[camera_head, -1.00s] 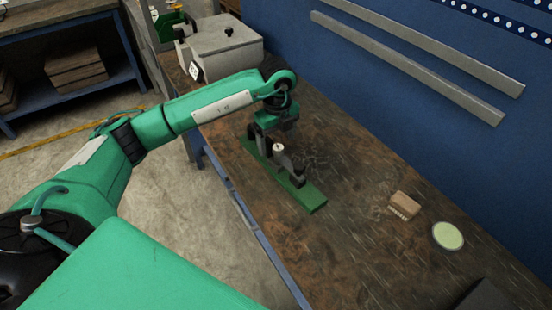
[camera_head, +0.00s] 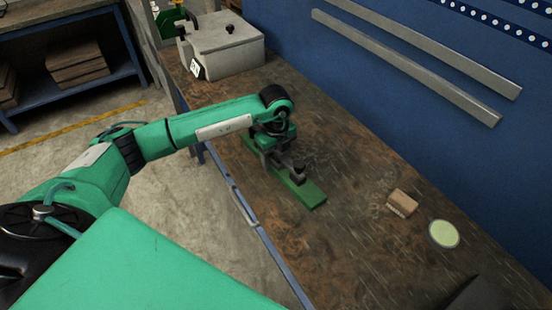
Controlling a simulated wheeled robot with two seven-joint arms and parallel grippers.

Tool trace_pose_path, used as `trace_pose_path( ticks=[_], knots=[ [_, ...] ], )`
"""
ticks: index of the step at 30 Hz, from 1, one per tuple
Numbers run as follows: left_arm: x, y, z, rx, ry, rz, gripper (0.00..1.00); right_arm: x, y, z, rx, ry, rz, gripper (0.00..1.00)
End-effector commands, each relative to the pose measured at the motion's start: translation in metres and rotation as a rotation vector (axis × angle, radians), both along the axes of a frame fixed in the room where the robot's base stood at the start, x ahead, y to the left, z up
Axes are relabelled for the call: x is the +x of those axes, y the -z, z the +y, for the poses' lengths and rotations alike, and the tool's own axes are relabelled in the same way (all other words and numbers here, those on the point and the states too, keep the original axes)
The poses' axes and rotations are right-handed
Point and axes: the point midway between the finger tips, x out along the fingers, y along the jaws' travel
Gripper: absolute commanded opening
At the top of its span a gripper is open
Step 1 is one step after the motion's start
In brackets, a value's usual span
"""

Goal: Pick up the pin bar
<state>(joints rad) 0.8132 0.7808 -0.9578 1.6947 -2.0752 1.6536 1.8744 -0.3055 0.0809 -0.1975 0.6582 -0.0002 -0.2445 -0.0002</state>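A long green bar (camera_head: 312,194) lies on the brown workbench and looks like the pin bar. A small dark upright piece (camera_head: 298,174) stands toward its near right end. My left gripper (camera_head: 273,152) is low over the middle and far part of the bar, pointing down, and hides much of it. Its dark fingers blend with the fittings there, so I cannot tell whether they are open or shut, or touching the bar. My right gripper is not in view.
A grey box (camera_head: 228,48) stands at the far left of the workbench (camera_head: 345,250). A small wooden block (camera_head: 402,203) and a pale green disc (camera_head: 444,234) lie to the right. A dark object (camera_head: 480,296) shows at the bottom right. A blue wall (camera_head: 400,120) runs behind.

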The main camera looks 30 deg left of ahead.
Motion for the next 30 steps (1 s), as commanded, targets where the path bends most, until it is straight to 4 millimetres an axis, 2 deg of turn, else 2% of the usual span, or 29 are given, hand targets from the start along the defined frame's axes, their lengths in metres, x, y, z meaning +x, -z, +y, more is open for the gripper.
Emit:
trace_pose_path(
  ticks=[1,6,8,16,20,26,30],
  knots=[
    [0.0,0.0,0.0,0.0,0.0,0.0,0.49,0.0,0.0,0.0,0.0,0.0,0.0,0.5],
    [0.0,0.0,0.0,0.0,0.0,0.0,0.15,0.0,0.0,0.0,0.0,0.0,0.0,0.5],
    [0.001,-0.002,0.0,-0.001,0.0,-0.003,0.05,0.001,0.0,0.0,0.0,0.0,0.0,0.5],
    [0.001,-0.004,0.0,-0.002,-0.001,-0.004,0.05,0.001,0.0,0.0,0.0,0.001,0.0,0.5],
    [0.002,-0.011,0.0,-0.002,-0.001,-0.006,0.05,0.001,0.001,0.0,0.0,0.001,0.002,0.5],
    [0.002,-0.038,0.0,-0.001,-0.001,-0.008,0.05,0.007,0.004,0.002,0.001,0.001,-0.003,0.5],
    [0.002,-0.072,0.0,-0.003,0.001,-0.01,0.05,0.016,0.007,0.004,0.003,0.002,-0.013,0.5]
  ],
)
